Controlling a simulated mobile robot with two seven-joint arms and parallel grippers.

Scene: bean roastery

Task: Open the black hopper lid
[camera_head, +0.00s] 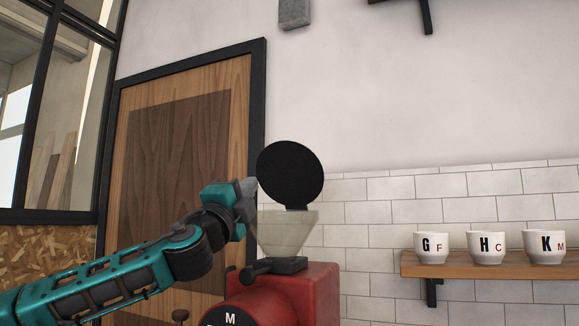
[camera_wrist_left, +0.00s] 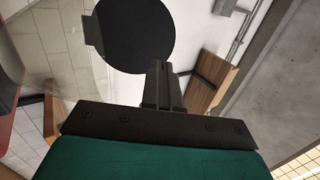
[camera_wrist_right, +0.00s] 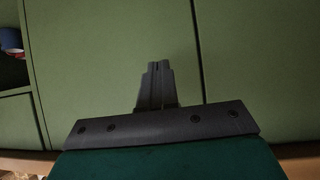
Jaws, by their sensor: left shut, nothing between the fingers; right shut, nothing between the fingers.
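The black hopper lid (camera_head: 290,174) is a round disc standing tilted up above the clear hopper (camera_head: 285,235), so the hopper mouth is uncovered. The hopper sits on a red grinder (camera_head: 290,295) marked M. My left gripper (camera_head: 248,192) is shut and empty, just left of the lid's lower edge; I cannot tell whether it touches the lid. In the left wrist view the lid (camera_wrist_left: 134,32) shows as a black disc beyond the shut fingertips (camera_wrist_left: 158,66). My right gripper (camera_wrist_right: 157,66) is shut and empty in front of green panels, away from the lid.
A wooden shelf (camera_head: 490,264) at the right holds three white cups with letters. A wooden door (camera_head: 165,150) with a dark frame stands behind my left arm. Green cabinet panels (camera_wrist_right: 90,60) face my right gripper.

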